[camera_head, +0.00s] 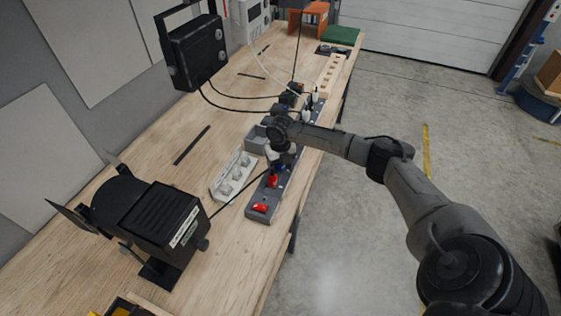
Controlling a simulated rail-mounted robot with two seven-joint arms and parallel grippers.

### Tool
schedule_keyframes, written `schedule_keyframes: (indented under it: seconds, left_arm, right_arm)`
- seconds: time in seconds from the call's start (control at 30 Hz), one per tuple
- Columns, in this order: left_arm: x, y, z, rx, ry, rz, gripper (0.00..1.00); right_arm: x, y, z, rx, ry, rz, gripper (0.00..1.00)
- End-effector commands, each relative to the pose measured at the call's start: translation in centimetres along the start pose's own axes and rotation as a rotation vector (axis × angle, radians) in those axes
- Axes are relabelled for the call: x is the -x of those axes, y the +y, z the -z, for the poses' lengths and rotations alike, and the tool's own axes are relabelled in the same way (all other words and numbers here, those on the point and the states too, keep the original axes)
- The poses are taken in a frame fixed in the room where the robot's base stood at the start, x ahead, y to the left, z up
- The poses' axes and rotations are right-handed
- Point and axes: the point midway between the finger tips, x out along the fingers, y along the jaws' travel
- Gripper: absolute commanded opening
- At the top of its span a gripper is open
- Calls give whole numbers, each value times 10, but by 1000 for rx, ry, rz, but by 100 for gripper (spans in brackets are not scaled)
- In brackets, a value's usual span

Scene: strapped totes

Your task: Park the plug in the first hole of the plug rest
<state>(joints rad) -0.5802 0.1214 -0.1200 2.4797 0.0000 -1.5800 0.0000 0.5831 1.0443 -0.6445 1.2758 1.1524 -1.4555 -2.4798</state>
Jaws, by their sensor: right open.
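My right gripper (279,162) points down over the grey strip with red switches (262,212). It is open, and its fingers are small and partly hidden by the wrist. A small blue part shows between or beside the fingers; I cannot tell whether it is a plug. White and dark plugs (306,115) with cords stand farther along the strip. A pale wooden bar with a row of holes (330,74) lies farther back near the table's right edge; it looks like the plug rest. My left gripper is not in view.
A black lamp (160,225) stands at the front left, and another black lamp (193,50) stands at the back. Black cords cross the wooden table (165,125). An orange box (307,22) and green mat (341,35) are at the far end.

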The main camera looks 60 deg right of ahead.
Motion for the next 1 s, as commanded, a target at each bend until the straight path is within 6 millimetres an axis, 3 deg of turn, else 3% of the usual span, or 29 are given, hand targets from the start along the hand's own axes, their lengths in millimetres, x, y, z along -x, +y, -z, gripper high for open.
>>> schedule_keyframes:
  seconds: [0.23, 0.77, 0.8, 1.0]
  left_arm:
    - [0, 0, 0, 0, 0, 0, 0]
    - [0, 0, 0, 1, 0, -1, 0]
    - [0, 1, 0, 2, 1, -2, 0]
    - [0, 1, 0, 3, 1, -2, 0]
  right_arm:
    - [0, 0, 0, 0, 0, 0, 63]
    - [0, 0, 0, 0, 0, 0, 12]
    - [0, 0, 0, 0, 0, 0, 33]
    - [0, 0, 0, 0, 0, 0, 14]
